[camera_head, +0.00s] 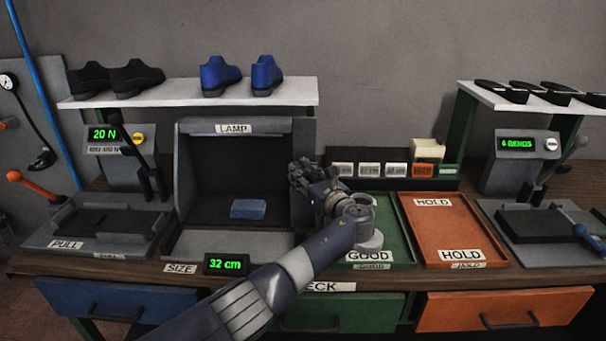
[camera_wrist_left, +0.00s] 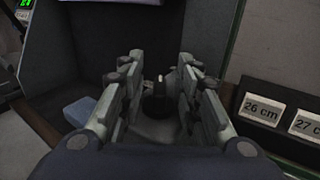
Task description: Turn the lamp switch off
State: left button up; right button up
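The lamp booth (camera_head: 186,165) is a dark open-fronted box labelled LAMP on the bench; its inside is dark. My left gripper (camera_head: 304,172) is at the booth's right side wall, covering part of it in the head view. In the left wrist view my left gripper (camera_wrist_left: 162,75) has its two fingers apart. Between them is a small dark round knob with a pale mark (camera_wrist_left: 157,97), which looks like the lamp switch. I cannot tell whether the fingers touch it. The knob is hidden in the head view. My right gripper is not in view.
A blue block (camera_head: 248,209) lies in the booth. A size readout (camera_head: 226,264) shows 32 cm in front. Right of my arm are a green GOOD tray (camera_head: 404,240) and an orange HOLD tray (camera_head: 455,225). Size tags (camera_head: 369,169) stand behind. Shoes (camera_head: 221,75) sit on the shelf above.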

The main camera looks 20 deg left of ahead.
pick_arm(q)
jog(key=v, duration=1.2)
jog(key=shift+f, duration=0.1)
